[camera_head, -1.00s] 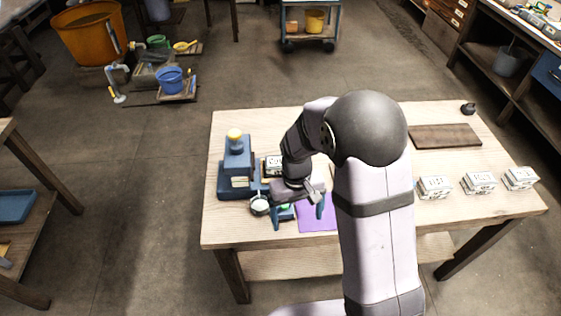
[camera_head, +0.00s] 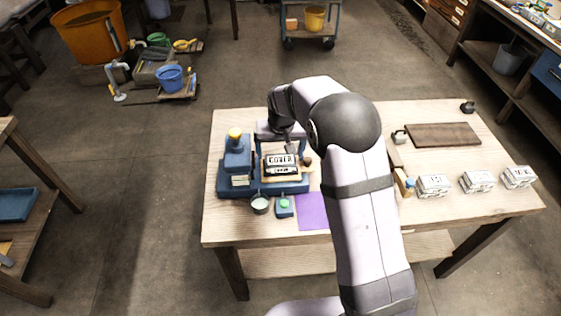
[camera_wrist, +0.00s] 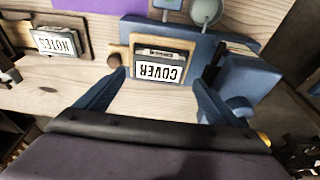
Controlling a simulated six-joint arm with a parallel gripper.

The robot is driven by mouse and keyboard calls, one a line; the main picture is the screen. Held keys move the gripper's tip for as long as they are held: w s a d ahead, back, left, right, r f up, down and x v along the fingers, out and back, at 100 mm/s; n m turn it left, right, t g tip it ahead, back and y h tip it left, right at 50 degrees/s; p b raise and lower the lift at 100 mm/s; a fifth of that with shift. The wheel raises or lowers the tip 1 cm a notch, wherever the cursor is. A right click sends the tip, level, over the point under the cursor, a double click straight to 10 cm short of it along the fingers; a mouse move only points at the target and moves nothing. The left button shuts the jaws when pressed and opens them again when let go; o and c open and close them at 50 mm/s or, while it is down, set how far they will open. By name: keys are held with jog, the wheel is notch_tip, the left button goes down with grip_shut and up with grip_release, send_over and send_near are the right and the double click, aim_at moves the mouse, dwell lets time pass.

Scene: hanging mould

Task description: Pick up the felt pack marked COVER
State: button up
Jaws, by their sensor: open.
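The felt pack marked COVER (camera_head: 281,161) is a small white and dark block on a wooden tray on the blue base of the machine at the table's left. In the wrist view the COVER pack (camera_wrist: 158,72) faces me upside down near the middle. In the wrist view my gripper (camera_wrist: 158,80) is open, with a blue finger to either side of the pack. I see no clear contact with the pack.
A blue upright with a yellow knob (camera_head: 235,135) stands left of the pack. A small round pan (camera_head: 260,204), a green button (camera_head: 285,204) and a purple sheet (camera_head: 312,211) lie in front. A NOTES pack (camera_wrist: 54,41) shows in the wrist view. A brown board (camera_head: 445,136) lies right.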

aim_at(281, 160)
jog(key=shift+f, duration=0.25)
jog(key=shift+p+x, duration=1.35)
jog(key=shift+x, duration=1.15)
jog(key=shift+w+d+r, duration=0.1)
jog(key=shift+d, duration=0.05)
jog(key=c, duration=0.9)
